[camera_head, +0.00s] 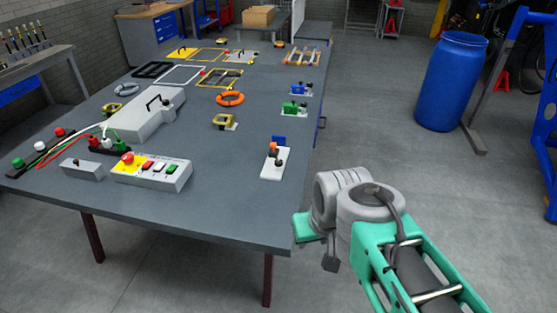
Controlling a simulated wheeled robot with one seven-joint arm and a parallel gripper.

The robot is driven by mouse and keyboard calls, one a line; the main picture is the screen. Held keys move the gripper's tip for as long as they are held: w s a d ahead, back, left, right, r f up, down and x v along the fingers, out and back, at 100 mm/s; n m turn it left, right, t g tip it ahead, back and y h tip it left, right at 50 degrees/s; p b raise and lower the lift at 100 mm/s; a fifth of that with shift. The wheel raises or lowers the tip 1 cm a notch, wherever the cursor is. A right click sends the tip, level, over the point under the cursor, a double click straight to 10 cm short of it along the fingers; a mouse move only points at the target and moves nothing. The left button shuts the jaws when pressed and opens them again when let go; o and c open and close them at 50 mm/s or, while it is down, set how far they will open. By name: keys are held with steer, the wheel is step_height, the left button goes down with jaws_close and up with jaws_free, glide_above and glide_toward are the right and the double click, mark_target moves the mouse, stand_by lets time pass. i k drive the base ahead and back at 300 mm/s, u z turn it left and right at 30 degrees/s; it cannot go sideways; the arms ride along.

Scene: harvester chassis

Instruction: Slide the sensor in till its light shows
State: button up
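A small white plate (272,165) lies near the right edge of the grey table. It carries an orange piece (273,147) and a dark upright piece (279,162), and a blue block (278,139) stands at its far end. This may be the sensor and its mount, but the parts are too small to tell apart. I make out no lit light on it. My arm's end is to the right of this plate, beyond the table edge and apart from it. A dark part (331,262) hangs there, perhaps my gripper; its fingers are not clear.
A control box (152,172) with coloured buttons and a grey housing (145,117) with a black handle stand at left. An orange ring (230,99), yellow brackets and frames lie farther back on the table (225,205). A blue barrel (450,82) stands at right. The floor between is clear.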

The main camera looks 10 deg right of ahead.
mark_target(274, 152)
steer(key=u, duration=0.35)
steer(key=i, duration=0.85)
steer(key=z, duration=0.5)
